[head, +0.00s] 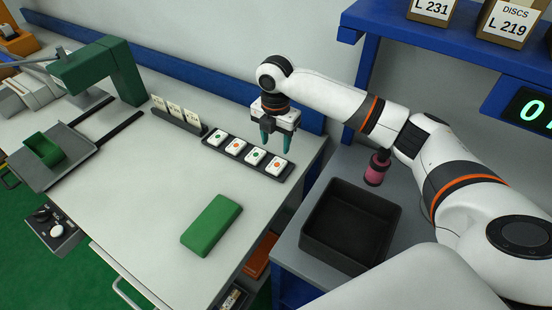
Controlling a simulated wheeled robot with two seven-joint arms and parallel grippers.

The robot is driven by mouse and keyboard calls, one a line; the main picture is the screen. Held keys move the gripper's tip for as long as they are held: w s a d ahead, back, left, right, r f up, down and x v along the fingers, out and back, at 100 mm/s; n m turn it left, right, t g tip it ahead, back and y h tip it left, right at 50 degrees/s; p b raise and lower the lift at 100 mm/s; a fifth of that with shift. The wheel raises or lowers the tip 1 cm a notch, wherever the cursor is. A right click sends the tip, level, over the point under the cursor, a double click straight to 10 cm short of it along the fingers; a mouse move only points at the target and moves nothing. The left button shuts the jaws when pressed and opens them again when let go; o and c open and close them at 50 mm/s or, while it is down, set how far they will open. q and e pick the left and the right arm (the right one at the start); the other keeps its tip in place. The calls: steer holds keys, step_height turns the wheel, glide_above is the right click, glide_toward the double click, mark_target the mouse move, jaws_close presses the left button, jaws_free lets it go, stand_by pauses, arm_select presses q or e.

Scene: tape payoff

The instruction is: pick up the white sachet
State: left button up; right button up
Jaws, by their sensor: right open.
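Several small white packets lie in a row in a dark tray (204,137) on the light worktop. Each has a green or orange dot. From left to right they are a green-dot packet (216,134), an orange-dot packet (233,149), a green-dot packet (250,160) and an orange-dot packet (272,171). I cannot tell which is the white sachet. My right gripper (276,142) is open, teal fingertips pointing down, close to the tray's right half; its exact height is unclear. Nothing shows between its fingers. My left gripper is out of view.
A green block (211,226) lies on the worktop in front. A black bin (350,225) and pink bottle (376,168) are at right, under a blue shelf (420,40).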

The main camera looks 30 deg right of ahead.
mark_target(276, 166)
steer(key=f, duration=0.2)
steer(key=shift+s+f, duration=0.2)
steer(key=shift+f, duration=0.15)
steer(key=shift+w+f, duration=0.1)
steer(key=shift+f, duration=0.3)
steer(key=shift+w+f, duration=0.1)
steer(key=shift+f, duration=0.15)
step_height(276, 166, down, 4)
steer(key=shift+f+p, duration=0.2)
steer(key=shift+p, duration=0.65)
steer(key=shift+f, duration=0.25)
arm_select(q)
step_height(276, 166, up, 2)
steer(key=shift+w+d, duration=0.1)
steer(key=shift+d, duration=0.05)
arm_select(e)
steer(key=c, duration=0.7)
